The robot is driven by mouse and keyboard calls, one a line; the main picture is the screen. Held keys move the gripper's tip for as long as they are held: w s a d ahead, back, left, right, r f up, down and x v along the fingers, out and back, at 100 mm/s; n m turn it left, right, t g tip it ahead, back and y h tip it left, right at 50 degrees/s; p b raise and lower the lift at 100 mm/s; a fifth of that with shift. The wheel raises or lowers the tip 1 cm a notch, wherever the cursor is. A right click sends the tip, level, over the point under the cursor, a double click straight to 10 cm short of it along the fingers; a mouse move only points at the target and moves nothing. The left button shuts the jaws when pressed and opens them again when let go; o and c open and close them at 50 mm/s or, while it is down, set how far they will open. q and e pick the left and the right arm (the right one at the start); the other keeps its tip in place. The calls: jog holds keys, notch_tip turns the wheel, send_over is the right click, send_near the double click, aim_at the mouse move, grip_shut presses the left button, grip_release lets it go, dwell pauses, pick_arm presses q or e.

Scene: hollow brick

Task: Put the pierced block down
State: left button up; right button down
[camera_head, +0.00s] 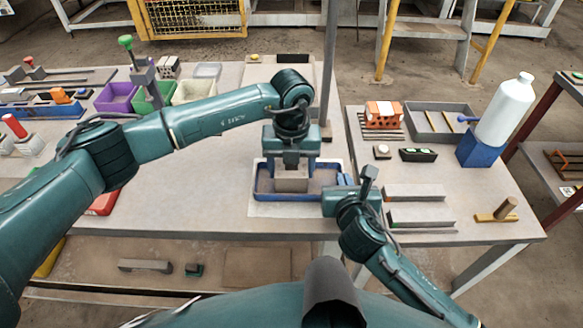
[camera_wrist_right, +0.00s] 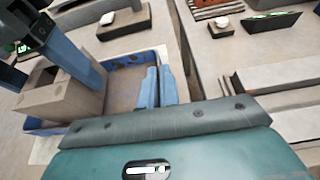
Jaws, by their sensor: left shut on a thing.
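The pierced block (camera_head: 291,184) is a grey-brown hollow brick. My left gripper (camera_head: 291,168) points down and is shut on it. The block is upright within the outline of the blue-rimmed tray (camera_head: 262,196); I cannot tell whether it touches the tray floor. In the right wrist view the block (camera_wrist_right: 72,100) shows its open hole on top, with left gripper fingers at its sides. My right gripper (camera_wrist_right: 158,88) has its two blue fingers close together with nothing between them, over the tray's right side. It also shows in the head view (camera_head: 346,180).
On the right table stand an orange holed brick (camera_head: 383,114), a grey tray (camera_head: 440,122), a white bottle (camera_head: 505,110) on a blue block, and grey bars (camera_head: 415,192). Coloured bins (camera_head: 116,97) stand at the back left. A gap separates the two tables. The left table's middle is clear.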

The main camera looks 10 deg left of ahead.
pick_arm(q)
jog(key=shift+f, duration=0.3)
jog(key=shift+f, duration=0.15)
jog(key=o, duration=1.2)
notch_tip(320, 180, up, 12)
jog(key=shift+r, duration=0.2)
pick_arm(e)
jog(key=c, duration=1.6)
grip_release()
jog(key=shift+o, duration=0.2)
